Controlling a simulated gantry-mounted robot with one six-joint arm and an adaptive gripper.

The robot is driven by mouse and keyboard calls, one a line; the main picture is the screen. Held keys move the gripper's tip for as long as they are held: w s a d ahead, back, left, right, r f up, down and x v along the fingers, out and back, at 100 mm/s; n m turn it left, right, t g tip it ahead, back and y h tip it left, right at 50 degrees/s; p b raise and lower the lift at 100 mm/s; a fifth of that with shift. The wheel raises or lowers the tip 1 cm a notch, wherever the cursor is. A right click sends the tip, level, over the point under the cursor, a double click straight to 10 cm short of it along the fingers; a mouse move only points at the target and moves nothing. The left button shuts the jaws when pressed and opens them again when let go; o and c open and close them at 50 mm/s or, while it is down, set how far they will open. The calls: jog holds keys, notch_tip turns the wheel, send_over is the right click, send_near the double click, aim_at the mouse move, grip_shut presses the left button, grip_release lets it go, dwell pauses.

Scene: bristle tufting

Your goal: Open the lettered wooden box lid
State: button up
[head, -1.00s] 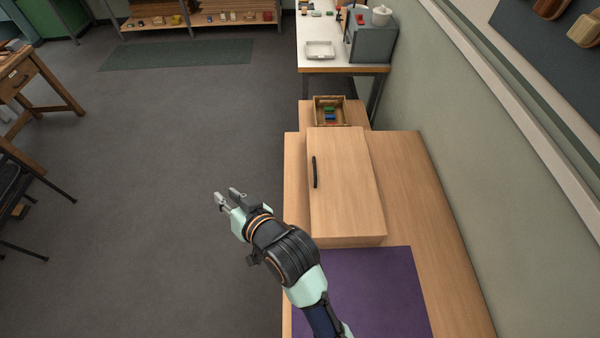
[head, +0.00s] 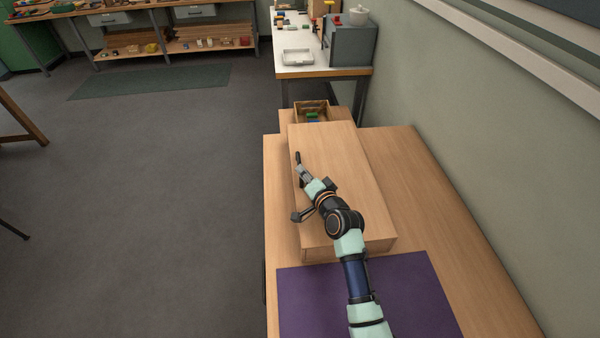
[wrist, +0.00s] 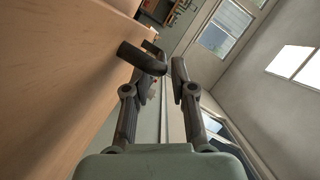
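The wooden box (head: 345,185) lies on the bench, with its broad pale face up; I can make out no lettering on it. A dark bar handle (head: 298,157) stands at the left of this face, and its near part is hidden by my gripper. My gripper (head: 304,171) reaches over the box to the handle. In the wrist view the handle (wrist: 141,57) juts from the wood and overlaps the left finger. The two fingers (wrist: 164,78) are apart, with the handle's end close to the gap. I cannot tell whether they touch it.
A purple mat (head: 420,295) lies on the bench in front of the box. A small wooden tray (head: 311,105) with coloured pieces stands beyond it. A wall (head: 500,150) runs along the right.

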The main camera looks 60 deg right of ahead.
jog(key=b+x, duration=0.1)
jog(key=x, duration=0.2)
jog(key=shift+w+d+f, duration=0.1)
jog(key=shift+w+d, duration=0.05)
jog(key=shift+w, duration=0.1)
grip_shut()
